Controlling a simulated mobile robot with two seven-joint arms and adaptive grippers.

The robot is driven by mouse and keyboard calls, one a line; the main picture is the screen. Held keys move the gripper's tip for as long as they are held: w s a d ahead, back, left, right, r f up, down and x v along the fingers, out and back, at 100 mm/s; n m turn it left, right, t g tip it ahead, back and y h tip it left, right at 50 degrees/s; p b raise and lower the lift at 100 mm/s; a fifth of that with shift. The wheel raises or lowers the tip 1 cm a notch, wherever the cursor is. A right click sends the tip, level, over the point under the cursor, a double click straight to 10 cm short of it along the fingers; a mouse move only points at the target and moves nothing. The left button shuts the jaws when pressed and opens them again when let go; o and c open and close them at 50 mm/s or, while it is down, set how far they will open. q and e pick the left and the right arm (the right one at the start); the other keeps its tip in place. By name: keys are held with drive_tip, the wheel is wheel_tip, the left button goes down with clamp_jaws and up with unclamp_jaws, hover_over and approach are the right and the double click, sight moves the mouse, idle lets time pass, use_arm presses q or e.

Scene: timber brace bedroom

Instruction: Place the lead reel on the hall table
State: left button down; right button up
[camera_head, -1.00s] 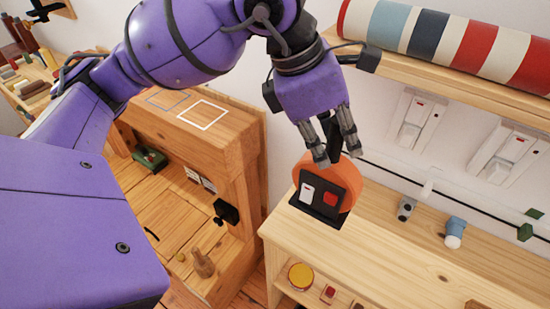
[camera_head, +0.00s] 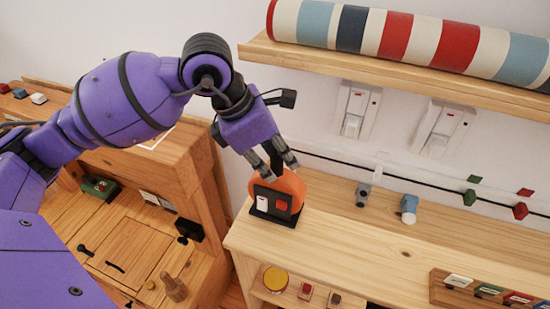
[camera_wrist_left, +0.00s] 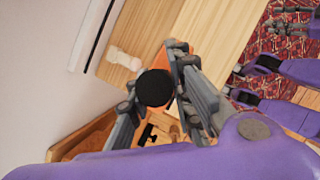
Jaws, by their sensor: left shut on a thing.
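The lead reel (camera_head: 291,188) is an orange disc with a dark base that carries a white and a red patch. My left gripper (camera_head: 275,173) is shut on its dark upper part, and in the head view the reel is upright at the left end of the pale wooden hall table (camera_head: 340,225). I cannot tell whether its base touches the top. In the left wrist view the gripper's fingers (camera_wrist_left: 165,90) sit either side of a round black part, with orange (camera_wrist_left: 188,62) showing behind it.
A small grey item (camera_head: 363,194) and a blue-and-white item (camera_head: 409,208) stand right of the reel. A shelf (camera_head: 400,75) with a striped roll (camera_head: 400,35) overhangs behind. A rack of labelled pieces (camera_head: 490,292) is at front right.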

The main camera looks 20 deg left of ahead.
use_arm(q)
drive_tip(key=shift+r, duration=0.1)
drive_tip(key=c, duration=1.7)
unclamp_jaws()
drive_tip(key=shift+f, duration=0.25)
drive_tip(key=shift+o, duration=0.7)
drive_tip(key=shift+r, duration=0.35)
drive_tip(key=v, duration=1.1)
drive_tip(key=shift+s+a+r, duration=0.2)
drive_tip(key=shift+a+r, duration=0.05)
use_arm(e)
drive_tip(key=shift+s+f, duration=0.1)
drive_tip(key=shift+s, duration=0.1)
drive_tip(key=shift+s+d, duration=0.1)
drive_tip(key=shift+s, duration=0.1)
